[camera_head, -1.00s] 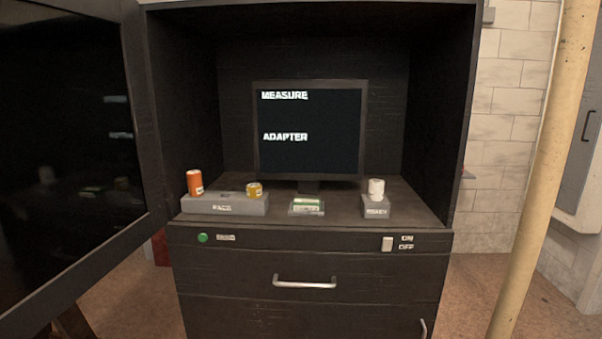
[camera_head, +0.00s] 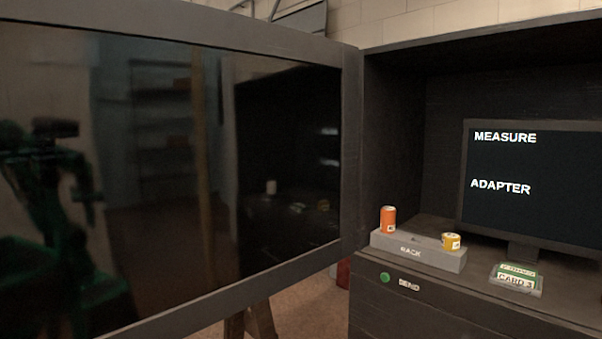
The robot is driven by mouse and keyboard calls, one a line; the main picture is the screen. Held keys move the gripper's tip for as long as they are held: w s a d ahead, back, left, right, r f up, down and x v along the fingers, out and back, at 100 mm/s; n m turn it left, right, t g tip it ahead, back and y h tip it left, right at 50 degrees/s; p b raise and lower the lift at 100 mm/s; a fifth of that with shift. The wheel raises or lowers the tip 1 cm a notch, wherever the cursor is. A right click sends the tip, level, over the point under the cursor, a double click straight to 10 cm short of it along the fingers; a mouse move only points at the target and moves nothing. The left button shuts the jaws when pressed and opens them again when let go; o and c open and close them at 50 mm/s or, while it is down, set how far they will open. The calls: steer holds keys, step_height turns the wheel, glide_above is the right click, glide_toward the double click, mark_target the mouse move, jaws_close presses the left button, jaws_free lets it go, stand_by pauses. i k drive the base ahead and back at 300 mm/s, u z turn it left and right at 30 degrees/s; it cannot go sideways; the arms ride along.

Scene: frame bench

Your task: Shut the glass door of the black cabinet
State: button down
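The black cabinet (camera_head: 393,160) stands at the right, its front open. Its glass door (camera_head: 180,190) is swung wide open to the left, hinged at the cabinet's left front edge. The door's dark frame (camera_head: 349,150) surrounds a reflective pane, and the near left part of the door runs out of view. A dim mirrored robot shape shows in the glass at the left. My gripper is not directly in view.
Inside the cabinet are a monitor (camera_head: 530,185) reading MEASURE and ADAPTER, a grey rack (camera_head: 418,250) with an orange cylinder (camera_head: 388,219) and a yellow one (camera_head: 451,241), and a card block (camera_head: 516,279). A green button (camera_head: 385,277) is on the front. A wooden leg (camera_head: 260,315) shows below the door.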

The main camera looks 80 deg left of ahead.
mark_target(169, 168)
steer(key=z, duration=0.8)
steer(key=k, duration=1.9)
steer(key=u, duration=2.3)
steer(key=i, duration=1.05)
